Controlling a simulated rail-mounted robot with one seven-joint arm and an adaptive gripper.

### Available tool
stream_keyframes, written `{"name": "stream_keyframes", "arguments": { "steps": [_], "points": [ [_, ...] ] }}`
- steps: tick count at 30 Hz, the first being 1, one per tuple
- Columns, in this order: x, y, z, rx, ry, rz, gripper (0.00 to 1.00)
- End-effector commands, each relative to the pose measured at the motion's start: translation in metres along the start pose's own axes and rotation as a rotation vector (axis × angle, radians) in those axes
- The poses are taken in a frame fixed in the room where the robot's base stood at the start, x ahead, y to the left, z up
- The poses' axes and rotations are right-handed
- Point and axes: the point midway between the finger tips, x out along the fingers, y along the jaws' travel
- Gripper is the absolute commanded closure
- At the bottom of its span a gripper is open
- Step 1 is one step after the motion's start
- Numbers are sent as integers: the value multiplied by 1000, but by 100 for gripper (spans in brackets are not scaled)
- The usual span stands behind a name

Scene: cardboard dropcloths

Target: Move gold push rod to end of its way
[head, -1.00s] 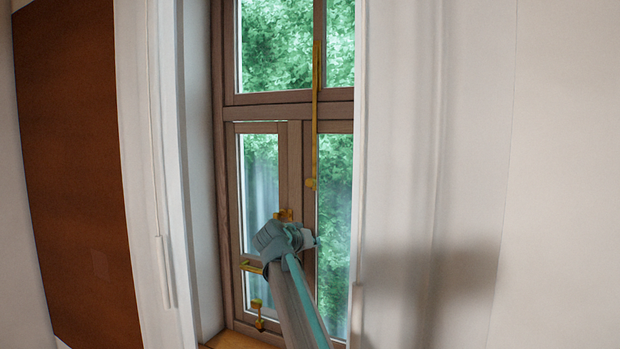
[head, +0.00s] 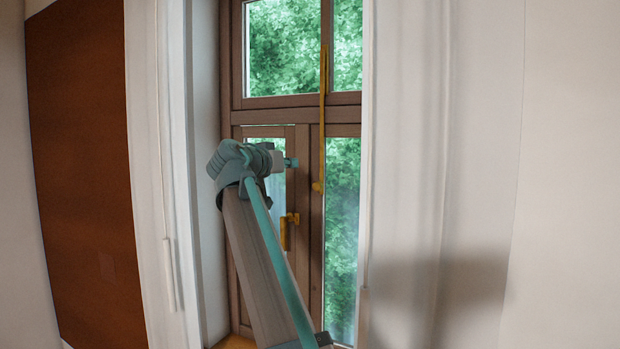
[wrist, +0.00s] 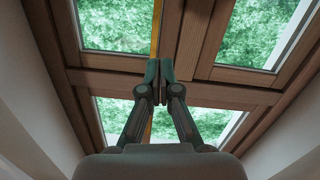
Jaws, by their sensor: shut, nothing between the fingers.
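The gold push rod (head: 322,120) is a long thin upright bar on the brown window frame. It runs from the upper panes down to a small knob (head: 317,187) beside the right lower pane. My gripper (head: 292,162) is shut and empty. In the head view its tips point right, left of the rod's lower part and a little above the knob, with a visible gap in the picture. In the wrist view the rod (wrist: 156,32) runs up behind the shut fingers (wrist: 159,70), which hide part of it. I cannot tell whether they touch.
A gold handle (head: 286,232) sits on the middle of the lower window frame, below my gripper. The white window reveal (head: 206,120) is close on the left. White curtain-like folds (head: 410,150) stand right of the window. A brown panel (head: 85,170) is at far left.

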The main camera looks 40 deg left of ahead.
Motion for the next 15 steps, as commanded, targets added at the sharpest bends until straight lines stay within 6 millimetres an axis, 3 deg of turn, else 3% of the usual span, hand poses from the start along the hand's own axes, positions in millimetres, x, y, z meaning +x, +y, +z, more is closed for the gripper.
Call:
{"name": "stream_keyframes", "arguments": {
  "steps": [8, 15],
  "points": [
    [22, 0, -1, -2, -2, 1, 100],
    [67, -1, -3, -2, -2, 1, 100]
  ]
}}
